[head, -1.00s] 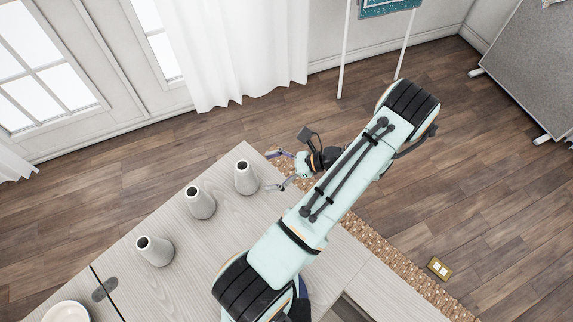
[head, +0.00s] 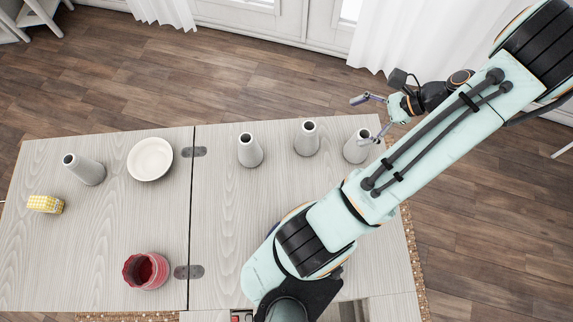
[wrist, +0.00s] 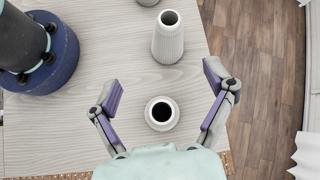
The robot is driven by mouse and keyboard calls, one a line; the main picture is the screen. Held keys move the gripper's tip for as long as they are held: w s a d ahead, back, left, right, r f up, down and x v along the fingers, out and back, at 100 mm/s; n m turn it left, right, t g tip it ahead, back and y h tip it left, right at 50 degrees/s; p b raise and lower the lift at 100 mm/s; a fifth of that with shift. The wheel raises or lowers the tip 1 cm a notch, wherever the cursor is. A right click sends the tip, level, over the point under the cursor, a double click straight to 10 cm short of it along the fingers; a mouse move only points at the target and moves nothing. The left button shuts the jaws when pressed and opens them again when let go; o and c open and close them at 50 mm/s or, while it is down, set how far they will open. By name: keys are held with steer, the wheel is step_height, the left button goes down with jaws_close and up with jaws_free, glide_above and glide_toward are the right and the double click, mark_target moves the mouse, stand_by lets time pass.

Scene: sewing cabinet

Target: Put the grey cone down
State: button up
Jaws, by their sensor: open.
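Several grey ribbed cones with dark holes in their tops stand upright on the table. Three are in a row in the head view: left (head: 250,153), middle (head: 307,141) and right (head: 357,150). Another cone (head: 88,172) stands on the table's left part. I cannot tell which one the task means. My gripper (head: 369,118) is open and empty beside the right cone. In the wrist view, my gripper's fingers (wrist: 163,78) are spread on either side of the nearest cone (wrist: 160,125), with gaps on both sides. A second cone (wrist: 178,45) stands beyond it.
The wooden table (head: 225,215) has a seam with hinges. A white bowl (head: 150,158), a red jar (head: 146,271) and a yellow checked block (head: 45,204) are on its left part. The table's right edge is close to the gripper. Bare tabletop lies in front of the cones.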

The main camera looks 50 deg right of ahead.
steer(key=w+a+r+n+g+h, duration=0.1)
steer(key=w+a+r+n+g, duration=0.35)
steer(key=a+n, duration=0.3)
steer(key=w+a+r+n+g, duration=0.3)
steer(key=w+a+r+n, duration=0.1)
steer(key=w+a+n, duration=0.3)
steer(key=s+a+r+n+h, duration=0.1)
steer(key=s+a+n+h, duration=0.1)
steer(key=a+n, duration=0.4)
steer(key=s+a+r+n+h, duration=0.2)
steer(key=s+a+n, duration=0.2)
steer(key=a+n, duration=0.2)
steer(key=shift+s+a, duration=0.2)
steer(key=shift+a, duration=0.35)
